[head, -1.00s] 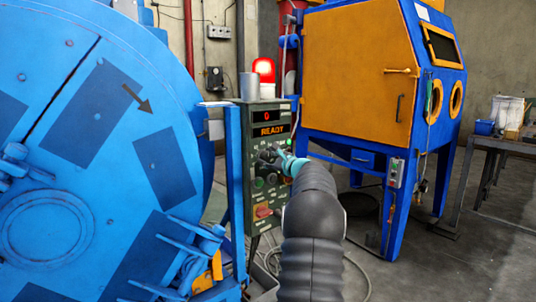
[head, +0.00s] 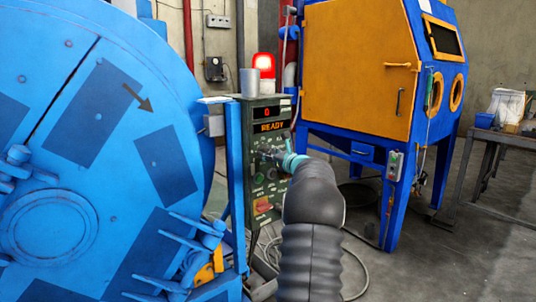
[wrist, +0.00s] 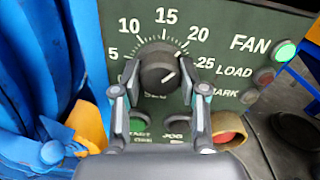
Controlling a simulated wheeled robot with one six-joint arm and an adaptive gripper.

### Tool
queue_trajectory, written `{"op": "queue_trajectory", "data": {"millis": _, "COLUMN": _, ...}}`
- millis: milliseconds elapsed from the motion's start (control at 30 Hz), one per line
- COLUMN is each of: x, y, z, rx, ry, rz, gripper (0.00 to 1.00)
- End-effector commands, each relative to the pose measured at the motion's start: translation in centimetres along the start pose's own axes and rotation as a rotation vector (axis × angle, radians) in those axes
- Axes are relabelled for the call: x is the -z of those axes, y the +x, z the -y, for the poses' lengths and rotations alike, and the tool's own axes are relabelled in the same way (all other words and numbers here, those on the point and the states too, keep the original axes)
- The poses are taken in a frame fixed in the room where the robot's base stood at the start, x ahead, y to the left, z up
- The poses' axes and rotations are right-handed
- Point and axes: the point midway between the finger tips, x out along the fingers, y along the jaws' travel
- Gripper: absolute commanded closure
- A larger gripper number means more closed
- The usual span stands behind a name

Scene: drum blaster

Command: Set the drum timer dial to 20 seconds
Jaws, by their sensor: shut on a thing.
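The timer dial (wrist: 158,66) is a dark round knob on the green control panel (wrist: 235,20), with a printed scale of 5, 10, 15, 20 and 25. A short pale line shows on the knob's lower right, on the side of the 25. I cannot read the exact setting. My gripper (wrist: 157,75) is shut on the dial, one finger on its left side and one on its right. In the head view my gripper (head: 272,156) reaches the panel's front and hides the dial. The display (head: 270,127) above reads READY, with a red 0 over it.
Below the dial are green (wrist: 139,125) and dark (wrist: 177,124) buttons, partly behind my fingers. The blue drum (head: 85,150) stands close on the left; a blue and orange cabinet (head: 355,75) stands behind right. A red beacon (head: 264,64) is lit.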

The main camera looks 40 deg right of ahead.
Motion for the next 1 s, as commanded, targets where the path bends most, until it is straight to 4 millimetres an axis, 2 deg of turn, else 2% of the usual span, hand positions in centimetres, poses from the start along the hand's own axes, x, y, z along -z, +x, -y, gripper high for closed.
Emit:
{"op": "queue_trajectory", "data": {"millis": 333, "x": 0.1, "y": 0.0, "z": 0.1, "rx": 0.001, "ry": 0.003, "rz": -0.001, "gripper": 0.92}}
{"op": "queue_trajectory", "data": {"millis": 367, "x": 0.1, "y": 0.0, "z": 0.1, "rx": 0.001, "ry": 0.003, "rz": -0.001, "gripper": 0.55}}
{"op": "queue_trajectory", "data": {"millis": 433, "x": 0.1, "y": 0.0, "z": 0.1, "rx": 0.001, "ry": 0.003, "rz": -0.001, "gripper": 0.38}}
{"op": "queue_trajectory", "data": {"millis": 467, "x": 0.1, "y": 0.0, "z": 0.0, "rx": 0.001, "ry": 0.003, "rz": -0.001, "gripper": 0.33}}
{"op": "queue_trajectory", "data": {"millis": 800, "x": 0.0, "y": -0.2, "z": 0.0, "rx": -0.001, "ry": 0.002, "rz": 0.000, "gripper": 0.33}}
{"op": "queue_trajectory", "data": {"millis": 1000, "x": -0.1, "y": -2.4, "z": 0.0, "rx": 0.002, "ry": 0.002, "rz": -0.001, "gripper": 0.33}}
